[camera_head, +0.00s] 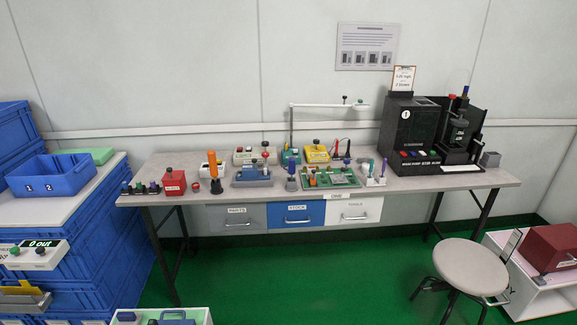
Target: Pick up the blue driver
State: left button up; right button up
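An upright blue-handled tool (291,167), which looks like the blue driver, stands on the grey workbench (445,182) near the middle. Its lower end sits in or on a small grey block. It is too small to tell exactly what kind of tool it is. Slim blue and purple upright items (383,167) also stand in a white holder farther right. Neither of my grippers is in view.
An orange-handled tool (214,175) and red box (174,182) stand left. A green board (320,182) lies right of the blue tool; black machines (408,130) stand farther right. A round stool (470,265) is at front right. Green floor before the bench is mostly clear.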

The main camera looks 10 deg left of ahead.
aim_at(291, 160)
jog(key=i+l+u, duration=0.15)
jog(key=u, duration=0.25)
jog(key=i+l+u, duration=0.4)
jog(key=k+j, duration=0.1)
